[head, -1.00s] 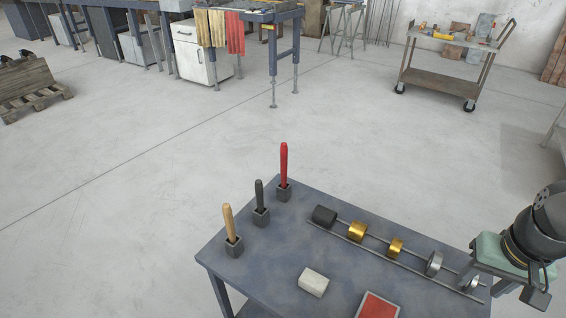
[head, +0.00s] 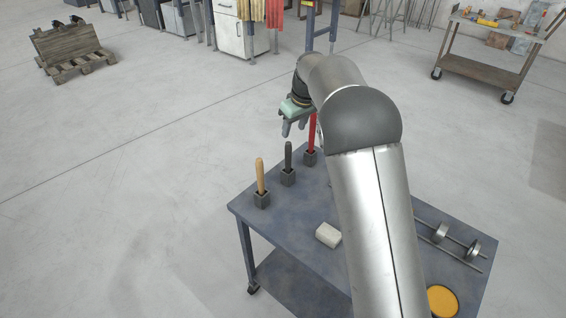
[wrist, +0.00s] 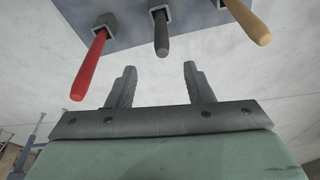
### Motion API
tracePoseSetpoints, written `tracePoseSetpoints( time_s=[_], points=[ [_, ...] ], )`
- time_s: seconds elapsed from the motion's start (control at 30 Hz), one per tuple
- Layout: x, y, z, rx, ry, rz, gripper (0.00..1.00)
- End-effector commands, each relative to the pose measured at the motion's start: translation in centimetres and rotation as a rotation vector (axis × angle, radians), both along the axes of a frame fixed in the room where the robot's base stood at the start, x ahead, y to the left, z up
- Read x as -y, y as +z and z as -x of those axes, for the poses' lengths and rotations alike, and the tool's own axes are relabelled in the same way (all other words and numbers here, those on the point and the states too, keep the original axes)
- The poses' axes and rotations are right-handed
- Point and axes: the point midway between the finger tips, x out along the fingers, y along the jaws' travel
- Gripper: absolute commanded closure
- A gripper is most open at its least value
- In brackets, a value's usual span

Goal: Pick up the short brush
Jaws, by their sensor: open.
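Three upright handles stand in small dark square holders at the table's far left edge: a tan one (head: 260,176), a dark grey one (head: 288,156) and a red one (head: 312,133). The grey handle looks the shortest; which one is the short brush is not marked. My gripper (head: 293,130) is above the holders, near the grey and red handle tops. In the wrist view its open, empty fingers (wrist: 160,75) point toward the grey handle (wrist: 161,35), which lines up between them but is apart from them. The red handle (wrist: 91,65) and tan handle (wrist: 248,20) flank it.
The blue-grey table (head: 300,235) also holds a whitish block (head: 328,235), a rail with metal rings (head: 440,232) and a yellow round piece (head: 442,301). My arm hides much of the table's middle. A cart (head: 490,58) stands far off; open floor lies left.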

Motion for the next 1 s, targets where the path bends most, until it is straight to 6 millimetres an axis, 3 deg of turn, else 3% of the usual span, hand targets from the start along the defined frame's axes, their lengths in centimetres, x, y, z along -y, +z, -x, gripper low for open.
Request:
tracePoseSetpoints(
  time_s=[0.23, 0.53, 0.8, 1.0],
  points=[
    [-0.9, -4.8, -0.9, -0.003, -0.001, 0.001, 0.53],
    [-1.3, -7.0, -1.3, 0.0, -0.001, 0.001, 0.53],
    [-2.0, -10.8, -1.7, 0.0, -0.002, 0.001, 0.53],
    [-2.1, -11.4, -1.9, 0.001, -0.002, 0.0, 0.53]
  ],
)
